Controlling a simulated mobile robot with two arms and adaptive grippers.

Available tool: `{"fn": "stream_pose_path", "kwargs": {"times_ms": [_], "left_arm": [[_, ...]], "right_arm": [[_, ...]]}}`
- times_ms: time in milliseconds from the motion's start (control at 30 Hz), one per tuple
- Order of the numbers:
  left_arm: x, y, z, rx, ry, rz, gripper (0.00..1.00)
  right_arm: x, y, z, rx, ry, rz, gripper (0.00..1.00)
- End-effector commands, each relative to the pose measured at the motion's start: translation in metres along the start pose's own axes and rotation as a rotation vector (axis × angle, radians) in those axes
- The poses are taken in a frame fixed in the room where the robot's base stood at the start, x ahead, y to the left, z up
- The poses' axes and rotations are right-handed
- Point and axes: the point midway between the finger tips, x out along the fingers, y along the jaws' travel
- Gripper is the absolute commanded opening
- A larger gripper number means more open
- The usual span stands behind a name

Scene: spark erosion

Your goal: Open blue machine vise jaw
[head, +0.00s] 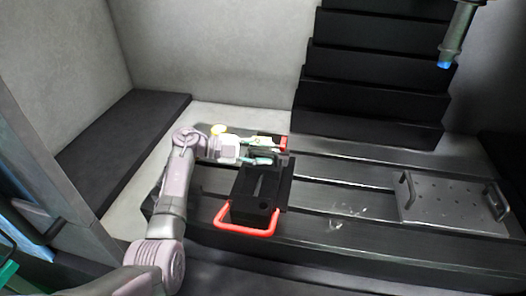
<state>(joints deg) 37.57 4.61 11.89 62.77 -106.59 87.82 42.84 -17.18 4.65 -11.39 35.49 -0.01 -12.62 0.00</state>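The machine vise (251,202) sits on the slotted table in the middle of the head view. Its body looks black rather than blue. A red bar handle (247,230) loops out at its near end. A small red part (282,143) shows at its far end. My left gripper (274,151) reaches in from the left over the far end of the vise. Its two fingers look spread apart, with nothing visible between them. The gripper hides part of the vise's far end, so I cannot tell how the jaws stand or whether a finger touches them. My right gripper is not in view.
A grey perforated plate (452,202) with two handles lies on the slotted table (340,227) at the right. A black stepped bellows cover (375,85) rises behind. A blue-tipped metal tool head (453,45) hangs at upper right.

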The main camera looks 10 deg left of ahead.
Motion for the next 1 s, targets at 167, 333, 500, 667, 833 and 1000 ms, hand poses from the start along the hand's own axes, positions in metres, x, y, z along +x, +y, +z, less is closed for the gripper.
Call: {"fn": "stream_pose_path", "kwargs": {"times_ms": [167, 333, 500, 667, 833, 1000], "left_arm": [[0.0, 0.0, 0.0, 0.0, 0.0, 0.0, 0.03], [0.0, 0.0, 0.0, 0.0, 0.0, 0.001, 0.0], [-0.001, 0.0, 0.0, 0.001, 0.0, 0.001, 0.0], [-0.006, 0.004, -0.01, -0.001, -0.005, 0.004, 0.0], [-0.011, 0.016, -0.024, -0.002, -0.003, 0.006, 0.0], [-0.011, 0.02, -0.025, -0.002, -0.001, 0.004, 0.0]], "right_arm": [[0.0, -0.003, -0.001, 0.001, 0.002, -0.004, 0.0], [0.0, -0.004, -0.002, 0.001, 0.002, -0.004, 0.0], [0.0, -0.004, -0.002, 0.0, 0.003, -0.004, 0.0], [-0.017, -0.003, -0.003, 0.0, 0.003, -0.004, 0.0], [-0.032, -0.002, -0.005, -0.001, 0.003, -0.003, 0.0], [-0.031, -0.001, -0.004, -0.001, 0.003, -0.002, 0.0]]}}
